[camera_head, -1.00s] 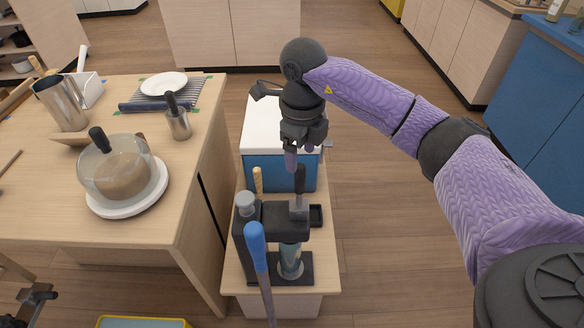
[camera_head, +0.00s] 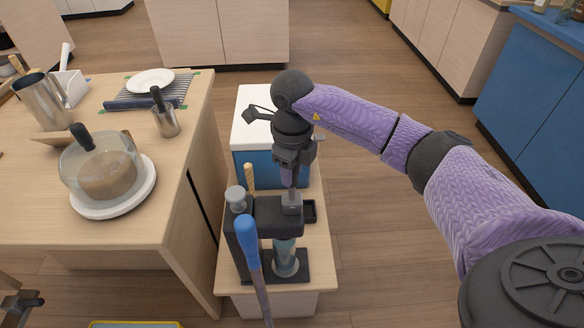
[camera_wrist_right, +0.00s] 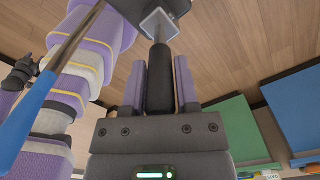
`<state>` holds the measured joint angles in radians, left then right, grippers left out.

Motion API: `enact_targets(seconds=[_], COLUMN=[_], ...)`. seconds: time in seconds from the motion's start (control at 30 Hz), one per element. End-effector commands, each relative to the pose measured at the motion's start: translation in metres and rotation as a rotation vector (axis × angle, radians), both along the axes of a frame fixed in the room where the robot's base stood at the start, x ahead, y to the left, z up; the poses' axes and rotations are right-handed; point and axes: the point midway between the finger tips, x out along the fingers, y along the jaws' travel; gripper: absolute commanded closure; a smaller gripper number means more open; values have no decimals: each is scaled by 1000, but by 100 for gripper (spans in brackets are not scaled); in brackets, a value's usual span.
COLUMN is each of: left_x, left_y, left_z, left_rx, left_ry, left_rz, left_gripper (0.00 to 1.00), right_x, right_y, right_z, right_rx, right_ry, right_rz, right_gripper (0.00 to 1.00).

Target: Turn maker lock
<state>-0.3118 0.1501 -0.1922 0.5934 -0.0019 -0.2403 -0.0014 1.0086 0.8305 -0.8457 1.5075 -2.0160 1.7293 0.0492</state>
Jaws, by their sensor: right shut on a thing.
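The maker (camera_head: 262,216) is a black stand on a low wooden bench, with a grey knob (camera_head: 235,194) and a clear bluish cylinder (camera_head: 285,258) under its top. A grey metal block (camera_head: 291,203) on its top carries an upright black handle, the lock lever. My right gripper (camera_head: 290,178) is above this block, pointing down, shut on the handle. In the right wrist view the black handle (camera_wrist_right: 160,80) sits between its two purple fingers, with the metal bracket beyond. A dark gripper-like part, probably my left gripper (camera_head: 22,302), shows at the lower left; its fingers are unclear.
A blue-handled tool (camera_head: 247,240) stands in front of the maker. A blue and white box (camera_head: 254,160) is behind it. The table (camera_head: 185,205) at left holds a glass-domed dish (camera_head: 103,170), metal cups and a plate (camera_head: 150,81). Floor to the right is clear.

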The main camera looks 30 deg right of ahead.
Motion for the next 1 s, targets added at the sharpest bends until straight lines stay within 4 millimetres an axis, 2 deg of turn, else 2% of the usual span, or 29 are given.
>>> enact_targets(seconds=[0.53,1.0], left_x=[-7,-4], left_y=[-3,-2], left_z=[1,0], left_rx=[-5,-3], left_ry=[12,7], left_rz=[1,1], left_gripper=[41,41], right_x=[0,0], right_y=[0,0], right_z=[0,0], right_rx=[0,0], right_ry=[-1,-1], right_rz=[0,-1], right_gripper=[100,100])
